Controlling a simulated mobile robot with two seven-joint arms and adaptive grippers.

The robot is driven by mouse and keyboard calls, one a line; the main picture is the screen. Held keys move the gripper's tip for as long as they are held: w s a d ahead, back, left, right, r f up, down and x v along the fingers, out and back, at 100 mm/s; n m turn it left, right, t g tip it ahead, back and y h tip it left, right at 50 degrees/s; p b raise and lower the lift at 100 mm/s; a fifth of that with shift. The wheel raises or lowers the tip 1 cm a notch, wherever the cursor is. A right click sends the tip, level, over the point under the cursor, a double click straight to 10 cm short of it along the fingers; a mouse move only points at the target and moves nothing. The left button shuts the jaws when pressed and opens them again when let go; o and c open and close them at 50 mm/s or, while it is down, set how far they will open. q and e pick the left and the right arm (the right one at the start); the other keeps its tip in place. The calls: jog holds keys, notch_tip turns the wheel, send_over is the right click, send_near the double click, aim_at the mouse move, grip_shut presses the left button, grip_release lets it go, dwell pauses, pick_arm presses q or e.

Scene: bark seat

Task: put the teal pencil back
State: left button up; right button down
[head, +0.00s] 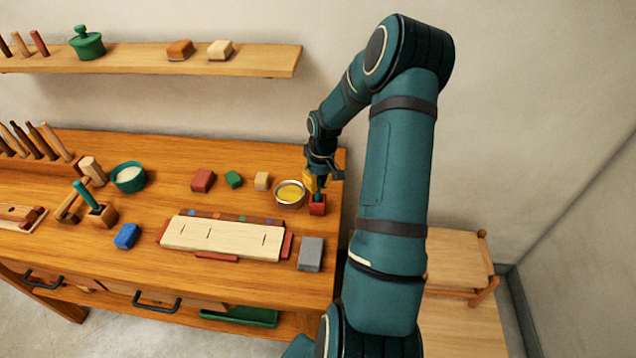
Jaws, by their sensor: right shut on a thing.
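My right gripper (322,172) is at the right end of the workbench, above a small red holder (317,206). It is shut on a thin dark teal piece, which looks like the teal pencil (319,196). The pencil's lower end is at the holder's mouth; I cannot tell how deep it sits. The fingers are small and partly hide the pencil. A yellow piece (307,182) shows just left of the fingers. My left gripper is not in view.
A metal bowl with yellow contents (289,194) stands close left of the holder. A grey block (311,254) and a pale board (222,238) lie in front. A thick teal stick (84,194) stands in a wooden block farther left. A shelf (150,60) hangs above.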

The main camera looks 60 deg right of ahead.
jog(key=shift+f, duration=0.2)
jog(key=c, duration=1)
grip_release()
jog(key=r, duration=0.8)
jog(key=d+r, duration=0.1)
jog(key=r, duration=0.3)
jog(key=shift+s, duration=0.25)
